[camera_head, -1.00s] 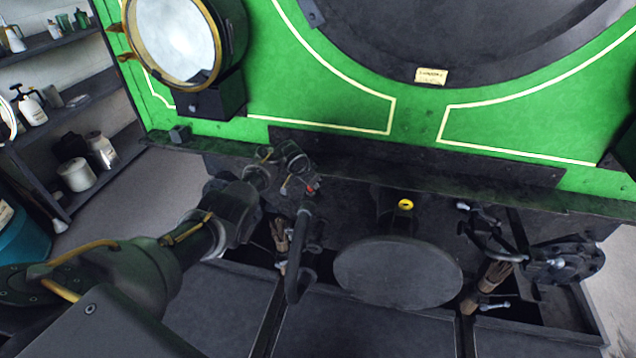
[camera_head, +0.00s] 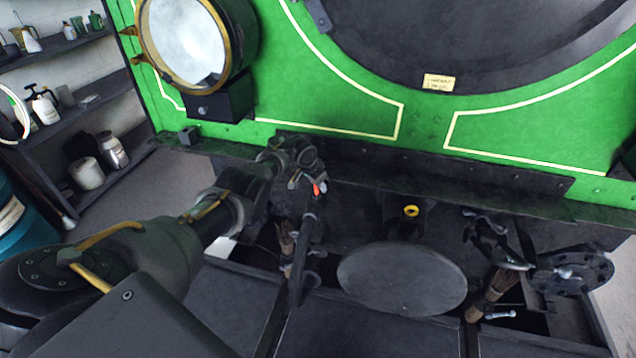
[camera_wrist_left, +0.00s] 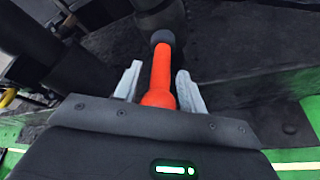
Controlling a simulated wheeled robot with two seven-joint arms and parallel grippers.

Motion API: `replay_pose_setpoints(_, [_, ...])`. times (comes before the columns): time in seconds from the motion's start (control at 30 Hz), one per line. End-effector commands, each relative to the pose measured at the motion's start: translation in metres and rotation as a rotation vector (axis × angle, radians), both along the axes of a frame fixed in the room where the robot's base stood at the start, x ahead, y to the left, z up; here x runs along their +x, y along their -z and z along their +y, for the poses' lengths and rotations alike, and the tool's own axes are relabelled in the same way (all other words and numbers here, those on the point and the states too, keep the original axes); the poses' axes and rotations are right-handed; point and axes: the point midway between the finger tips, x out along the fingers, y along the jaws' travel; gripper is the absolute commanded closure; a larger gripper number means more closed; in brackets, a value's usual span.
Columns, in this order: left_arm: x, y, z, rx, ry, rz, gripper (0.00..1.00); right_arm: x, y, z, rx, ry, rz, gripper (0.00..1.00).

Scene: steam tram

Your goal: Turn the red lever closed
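The red lever (camera_head: 317,189) sits near the top of a dark hose fitting below the green front plate; only a small part of it shows in the head view. In the left wrist view the red lever (camera_wrist_left: 162,75) is a straight red rod with a dark grey end, running between the fingers. My left gripper (camera_head: 304,182) is at the lever. In the left wrist view my left gripper (camera_wrist_left: 158,85) is open, with one pale finger on each side of the rod and a small gap to each. I do not see my right gripper.
The dark hose (camera_head: 304,245) hangs below the fitting. A round buffer disc (camera_head: 402,279) stands to its right, with a dark bolted flange (camera_head: 570,271) farther right. The brass-rimmed lamp (camera_head: 187,42) is above my left arm. Shelves (camera_head: 75,125) with bottles stand at the left.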

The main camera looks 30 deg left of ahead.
Motion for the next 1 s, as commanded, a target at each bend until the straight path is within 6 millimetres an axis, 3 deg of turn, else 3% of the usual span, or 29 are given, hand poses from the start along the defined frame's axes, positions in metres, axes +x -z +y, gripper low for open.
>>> replay_pose_setpoints(0.37, [-0.002, -0.008, 0.0, -0.001, 0.002, -0.002, 0.59, 0.0, -0.006, 0.0, 0.0, 0.0, -0.001, 0.64])
replay_pose_setpoints(0.8, [-0.031, -0.078, 0.003, 0.001, 0.002, -0.003, 0.59, 0.0, -0.033, 0.0, 0.0, 0.0, -0.001, 0.64])
replay_pose_setpoints(1.0, [-0.04, -0.098, 0.004, -0.001, 0.001, -0.002, 0.59, 0.0, -0.038, 0.0, 0.0, 0.0, 0.0, 0.64])
